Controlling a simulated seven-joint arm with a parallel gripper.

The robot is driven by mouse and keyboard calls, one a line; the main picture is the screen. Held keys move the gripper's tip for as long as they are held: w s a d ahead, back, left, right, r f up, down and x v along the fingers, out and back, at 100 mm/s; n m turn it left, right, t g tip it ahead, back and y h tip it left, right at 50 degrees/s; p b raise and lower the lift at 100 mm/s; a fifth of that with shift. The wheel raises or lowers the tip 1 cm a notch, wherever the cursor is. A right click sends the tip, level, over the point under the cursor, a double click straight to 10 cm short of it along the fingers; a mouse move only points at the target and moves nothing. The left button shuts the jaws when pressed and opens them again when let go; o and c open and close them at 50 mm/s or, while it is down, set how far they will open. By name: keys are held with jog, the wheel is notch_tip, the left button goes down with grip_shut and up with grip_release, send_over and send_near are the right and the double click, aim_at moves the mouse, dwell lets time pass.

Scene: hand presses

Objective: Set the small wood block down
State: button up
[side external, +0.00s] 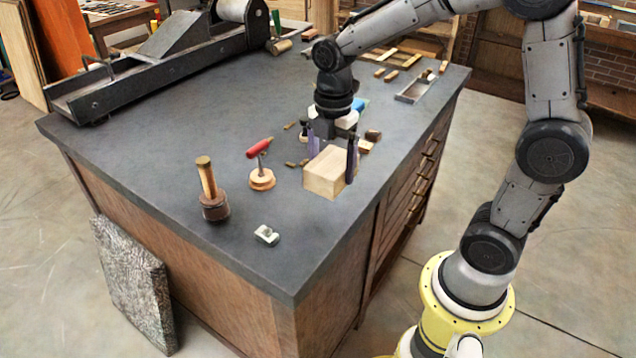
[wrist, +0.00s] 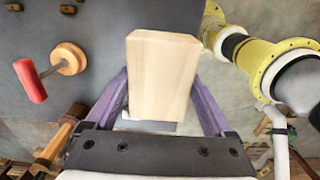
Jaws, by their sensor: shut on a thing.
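The small wood block (side external: 326,173) is a pale, plain rectangular piece near the right part of the dark worktop in the side view. My gripper (side external: 332,163) points down over it, with a purple finger on each side, shut on the block. In the wrist view the block (wrist: 162,75) fills the middle between my two purple fingers (wrist: 160,90). In the side view its underside is at or very close to the worktop (side external: 200,130); I cannot tell whether it touches.
A red-handled tool (side external: 261,178) and a wooden-handled tool (side external: 208,182) stand left of the block. A small metal piece (side external: 267,235) lies in front. Small dark pieces (side external: 373,135) lie close behind. A press (side external: 160,60) occupies the back left. The worktop's front is mostly clear.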

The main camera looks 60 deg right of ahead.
aim_at(318, 199)
jog(key=w+f, duration=0.2)
jog(key=f, duration=0.1)
jog(key=shift+w+d+f, duration=0.1)
jog(key=shift+w+f, duration=0.05)
jog(key=shift+w, duration=0.25)
jog(key=shift+w+f, duration=0.15)
jog(key=shift+f, duration=0.4)
jog(key=shift+w+f, duration=0.15)
jog(key=shift+f, duration=0.95)
jog(key=shift+f, duration=0.25)
jog(key=o, duration=1.2)
jog(key=shift+o, duration=0.2)
